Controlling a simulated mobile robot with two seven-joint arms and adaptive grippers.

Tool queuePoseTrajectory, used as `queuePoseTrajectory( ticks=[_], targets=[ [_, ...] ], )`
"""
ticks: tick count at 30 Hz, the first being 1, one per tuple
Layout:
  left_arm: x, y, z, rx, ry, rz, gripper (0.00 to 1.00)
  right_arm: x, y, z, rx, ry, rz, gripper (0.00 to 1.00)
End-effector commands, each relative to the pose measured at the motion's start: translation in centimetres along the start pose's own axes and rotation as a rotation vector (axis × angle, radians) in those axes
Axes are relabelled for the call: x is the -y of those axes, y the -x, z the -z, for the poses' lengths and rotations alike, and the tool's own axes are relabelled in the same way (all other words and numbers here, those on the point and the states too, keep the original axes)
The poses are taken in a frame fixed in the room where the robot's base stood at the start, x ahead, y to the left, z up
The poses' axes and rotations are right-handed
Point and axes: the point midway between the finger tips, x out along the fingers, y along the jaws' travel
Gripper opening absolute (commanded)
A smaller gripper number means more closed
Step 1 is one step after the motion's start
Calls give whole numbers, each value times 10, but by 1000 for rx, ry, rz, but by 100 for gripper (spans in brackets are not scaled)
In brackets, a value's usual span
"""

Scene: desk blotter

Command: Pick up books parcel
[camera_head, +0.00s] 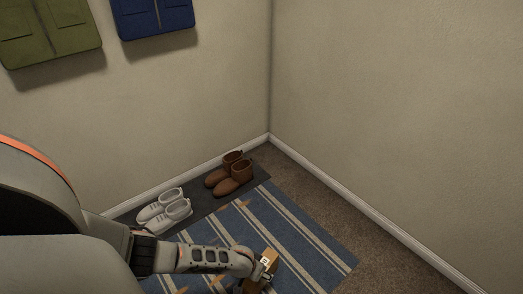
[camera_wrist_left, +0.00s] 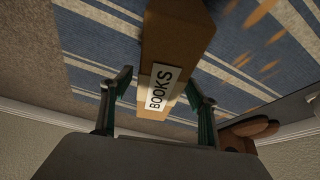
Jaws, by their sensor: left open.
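The books parcel (camera_wrist_left: 178,35) is a brown cardboard box with a white label reading BOOKS, seen in the left wrist view on the striped rug. Its labelled end lies between the two fingers of my left gripper (camera_wrist_left: 158,88), which is open with one finger on each side. A gap shows on the left; on the right the finger is very close, and I cannot tell whether it touches. In the head view the parcel (camera_head: 272,258) is partly hidden by my left wrist at the bottom. My right gripper is not in view.
A blue and cream striped rug (camera_head: 300,232) covers the floor. White shoes (camera_head: 165,210) and brown boots (camera_head: 229,175) stand on a dark mat along the wall. Walls meet in a corner behind. Green and blue garments (camera_head: 152,14) hang upper left. Carpet (camera_head: 325,200) at right is clear.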

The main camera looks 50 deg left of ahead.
Motion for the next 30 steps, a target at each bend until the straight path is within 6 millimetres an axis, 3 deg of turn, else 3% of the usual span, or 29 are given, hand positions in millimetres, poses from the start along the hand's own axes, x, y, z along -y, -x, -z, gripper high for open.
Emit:
queuePoseTrajectory(
  ticks=[28, 30],
  targets=[
    [0, -4, -1, -1, 0, -1, 60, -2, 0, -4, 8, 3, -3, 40],
    [0, -4, -1, -1, 0, 0, 44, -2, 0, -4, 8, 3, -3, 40]
  ],
)
